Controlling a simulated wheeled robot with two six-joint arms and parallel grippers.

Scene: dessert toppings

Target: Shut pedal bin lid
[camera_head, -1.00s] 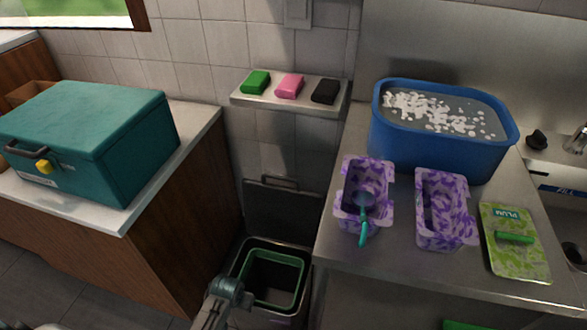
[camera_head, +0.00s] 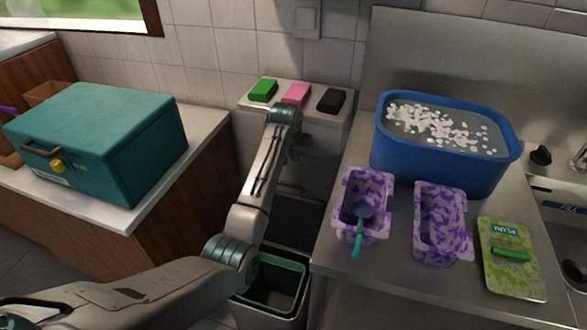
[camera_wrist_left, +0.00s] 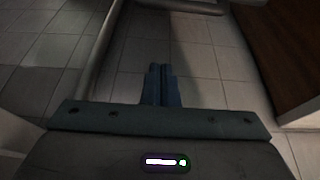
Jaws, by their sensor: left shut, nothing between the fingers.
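The pedal bin (camera_head: 262,312) stands on the floor in the gap between the two counters. Its dark lid (camera_head: 298,222) is up, leaning back at the wall behind the opening. A green-rimmed liner (camera_head: 285,262) shows inside the bin. My left arm crosses in front of the bin and hides part of it and of the lid. My left gripper is above and near the raised lid in the head view, its fingertips mostly hidden. In the left wrist view the gripper (camera_wrist_left: 161,72) is shut and empty over grey tiles. My right gripper is not in view.
A wall shelf (camera_head: 316,116) with green, pink and black blocks is close to my wrist. The left counter carries a teal box (camera_head: 95,140). The right counter holds a blue tub (camera_head: 440,165), two purple containers (camera_head: 440,225) and a green packet (camera_head: 512,272). A grey tube (camera_wrist_left: 103,40) shows in the wrist view.

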